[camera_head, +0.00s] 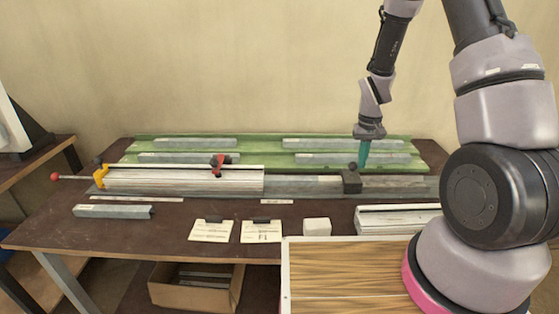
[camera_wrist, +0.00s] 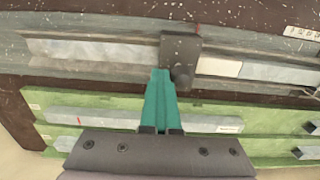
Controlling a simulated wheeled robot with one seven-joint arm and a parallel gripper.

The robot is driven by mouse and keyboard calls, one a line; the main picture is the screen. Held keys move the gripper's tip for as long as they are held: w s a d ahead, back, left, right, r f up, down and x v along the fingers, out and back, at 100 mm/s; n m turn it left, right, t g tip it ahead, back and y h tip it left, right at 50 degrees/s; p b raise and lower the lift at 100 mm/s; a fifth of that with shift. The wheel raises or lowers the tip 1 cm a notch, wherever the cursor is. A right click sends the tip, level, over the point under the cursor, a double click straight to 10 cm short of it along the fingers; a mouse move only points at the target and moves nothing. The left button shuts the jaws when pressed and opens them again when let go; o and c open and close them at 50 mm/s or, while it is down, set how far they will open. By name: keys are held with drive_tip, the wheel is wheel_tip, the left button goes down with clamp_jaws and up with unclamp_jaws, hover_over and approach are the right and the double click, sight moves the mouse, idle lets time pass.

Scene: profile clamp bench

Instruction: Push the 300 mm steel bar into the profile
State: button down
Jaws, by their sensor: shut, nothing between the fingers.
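The pale profile (camera_head: 185,181) lies along the bench fixture at the left, with a yellow piece (camera_head: 101,176) at its left end and a red clamp (camera_head: 218,163) over it. A grey rail (camera_head: 305,185) runs on from its right end to a dark block with a knob (camera_head: 351,181). Grey strips lie along the rail on both sides of the block (camera_wrist: 180,52) in the wrist view; I cannot tell which is the 300 mm bar. My gripper (camera_head: 363,166) is shut and empty, teal fingertips (camera_wrist: 162,74) close beside the block; contact is unclear.
A green tray (camera_head: 265,150) behind holds several grey bars. In front lie a loose grey bar (camera_head: 112,211), two paper cards (camera_head: 212,231), a white cube (camera_head: 317,227) and a pale profile piece (camera_head: 398,219). A cardboard box (camera_head: 195,288) is below. The front left tabletop is mostly clear.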

drive_tip(key=shift+w+a, duration=0.1)
drive_tip(key=shift+a, duration=11.45)
drive_tip(key=shift+d, duration=0.75)
wheel_tip(320, 180, up, 7)
